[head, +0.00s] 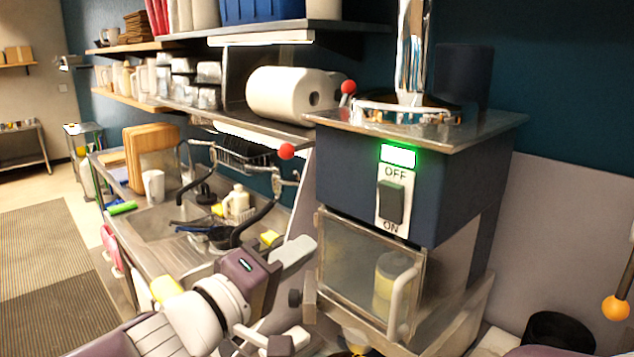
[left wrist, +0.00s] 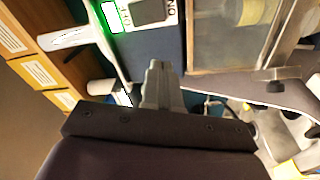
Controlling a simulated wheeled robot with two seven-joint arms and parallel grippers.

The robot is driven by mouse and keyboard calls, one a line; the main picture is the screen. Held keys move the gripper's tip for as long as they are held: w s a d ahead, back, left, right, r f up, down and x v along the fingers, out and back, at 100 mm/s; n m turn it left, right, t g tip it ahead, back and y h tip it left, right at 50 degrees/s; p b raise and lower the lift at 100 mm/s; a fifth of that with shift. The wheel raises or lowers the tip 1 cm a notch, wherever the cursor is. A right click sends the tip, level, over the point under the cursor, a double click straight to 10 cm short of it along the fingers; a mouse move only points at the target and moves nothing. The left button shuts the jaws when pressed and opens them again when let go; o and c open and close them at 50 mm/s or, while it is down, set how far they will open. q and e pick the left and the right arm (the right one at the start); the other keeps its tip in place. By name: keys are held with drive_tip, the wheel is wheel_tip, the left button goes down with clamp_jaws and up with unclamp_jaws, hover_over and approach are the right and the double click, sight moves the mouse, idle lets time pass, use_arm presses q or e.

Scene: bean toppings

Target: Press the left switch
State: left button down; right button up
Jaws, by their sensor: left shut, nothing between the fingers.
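The switch (head: 391,203) is a dark rocker on a white plate marked OFF above and ON below, on the front of a dark blue machine (head: 345,170). A green-framed light (head: 398,155) glows above it. It is the only such switch I can make out. In the left wrist view the switch (left wrist: 148,12) is at the top edge, beyond my fingers. My left gripper (head: 295,251) is below and left of the switch, apart from it. Its fingers (left wrist: 160,80) are together and empty. I do not see my right gripper.
A glass-doored compartment (head: 350,265) with a vertical handle (head: 402,305) is below the switch. A sink counter (head: 165,225) with bottles and a black-handled tap lies left. A red ball knob (head: 286,151) sticks up nearby. An orange ball (head: 615,308) is at far right.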

use_arm(q)
drive_tip(key=r+n+h, duration=0.1)
drive_tip(key=n+g+p, duration=0.1)
drive_tip(key=n+p, duration=0.1)
drive_tip(key=p, duration=0.2)
approach(390, 195)
drive_tip(key=shift+h, duration=0.4)
drive_tip(key=x, duration=0.6)
drive_tip(key=shift+w+d+f, duration=0.1)
drive_tip(key=shift+w+f, duration=0.1)
drive_tip(key=shift+w, duration=0.05)
drive_tip(key=shift+w+d+f, duration=0.1)
drive_tip(key=shift+w+d, duration=0.05)
drive_tip(key=shift+d, duration=0.05)
use_arm(e)
drive_tip(key=r, duration=0.4)
drive_tip(key=shift+s+a+r, duration=0.15)
drive_tip(key=shift+s+r, duration=0.1)
drive_tip(key=shift+s, duration=0.05)
